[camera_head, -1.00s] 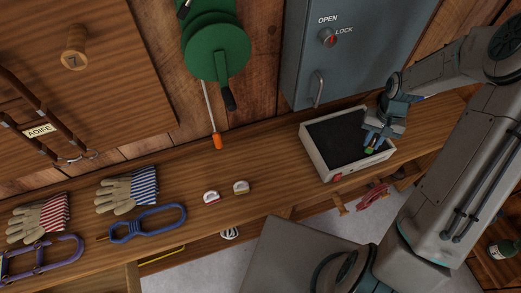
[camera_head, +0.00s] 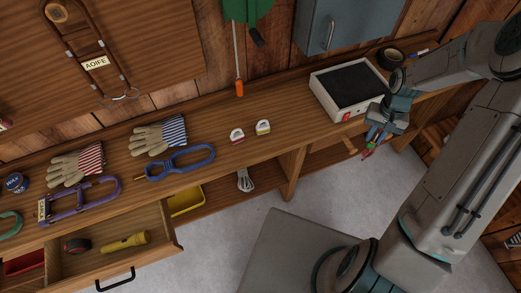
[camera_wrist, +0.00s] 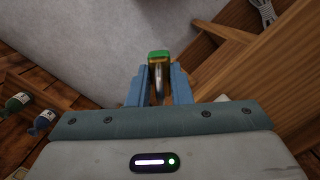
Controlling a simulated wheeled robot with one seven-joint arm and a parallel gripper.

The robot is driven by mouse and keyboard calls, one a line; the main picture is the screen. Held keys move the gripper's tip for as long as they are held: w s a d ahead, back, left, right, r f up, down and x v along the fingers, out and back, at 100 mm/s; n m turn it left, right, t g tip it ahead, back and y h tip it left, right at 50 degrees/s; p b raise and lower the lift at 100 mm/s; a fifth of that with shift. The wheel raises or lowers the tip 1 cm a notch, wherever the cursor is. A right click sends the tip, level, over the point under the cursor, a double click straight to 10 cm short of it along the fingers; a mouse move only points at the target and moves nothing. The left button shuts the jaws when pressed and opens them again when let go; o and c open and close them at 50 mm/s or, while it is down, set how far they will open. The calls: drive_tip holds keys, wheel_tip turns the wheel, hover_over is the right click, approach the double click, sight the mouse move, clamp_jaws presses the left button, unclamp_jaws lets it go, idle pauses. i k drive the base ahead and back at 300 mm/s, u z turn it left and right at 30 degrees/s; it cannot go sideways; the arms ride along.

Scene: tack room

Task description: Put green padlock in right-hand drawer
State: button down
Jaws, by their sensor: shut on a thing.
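My gripper (camera_head: 375,136) is in front of the bench at the right, pointing down past its front edge. In the wrist view my gripper (camera_wrist: 159,88) has its blue fingers shut on the green padlock (camera_wrist: 158,54), whose green and yellow end shows beyond the fingertips. In the head view the padlock is small and partly hidden by the fingers. An open wooden drawer (camera_head: 165,262) juts out at the lower left, with a black handle. It holds a yellow torch (camera_head: 127,240) and a dark red-and-black tape measure (camera_head: 77,244). A compartment with a red tray (camera_head: 24,262) lies left of it.
A white-walled box with a dark inside (camera_head: 322,90) stands on the bench behind my gripper. Two small white pieces, one red-based (camera_head: 237,136), one yellow-based (camera_head: 263,127), lie mid-bench. Gloves (camera_head: 80,165) and a blue carabiner-like loop (camera_head: 182,163) lie further left. Open floor is below.

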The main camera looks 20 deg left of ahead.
sight(115, 237)
drive_tip(key=k, duration=0.9)
drive_tip(key=u, duration=1.2)
drive_tip(key=i, duration=1)
drive_tip(key=z, duration=0.05)
